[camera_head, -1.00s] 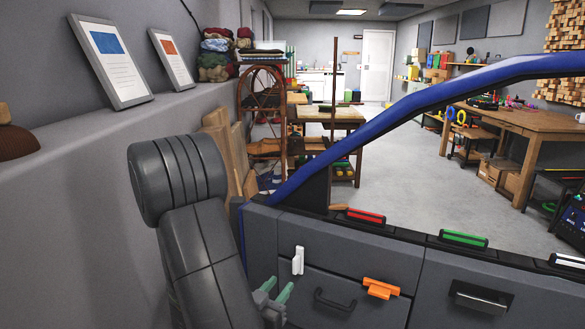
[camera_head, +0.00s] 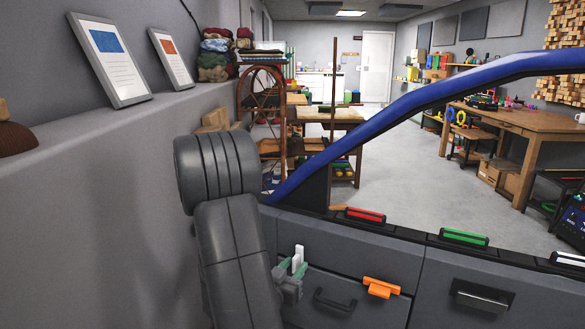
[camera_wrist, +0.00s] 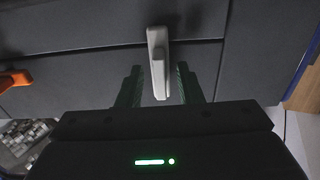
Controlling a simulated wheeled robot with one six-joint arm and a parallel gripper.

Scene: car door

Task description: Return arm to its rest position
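My gripper (camera_head: 293,267) is at the lower middle of the head view, at the car door panel (camera_head: 390,258). In the wrist view its two green fingers (camera_wrist: 159,72) stand open. A white lever (camera_head: 298,254) on the door panel reaches down between them. The white lever also shows in the wrist view (camera_wrist: 158,48), with a gap to the finger on each side. My arm stands bent at the left of the door; its lower part runs out of the head view.
An orange handle (camera_head: 381,287) is on the panel to the right, beside a dark pull handle (camera_head: 334,301). Red (camera_head: 365,215) and green (camera_head: 463,237) switches line the sill. A blue window frame (camera_head: 400,110) arches above. A grey wall (camera_head: 90,210) is at the left.

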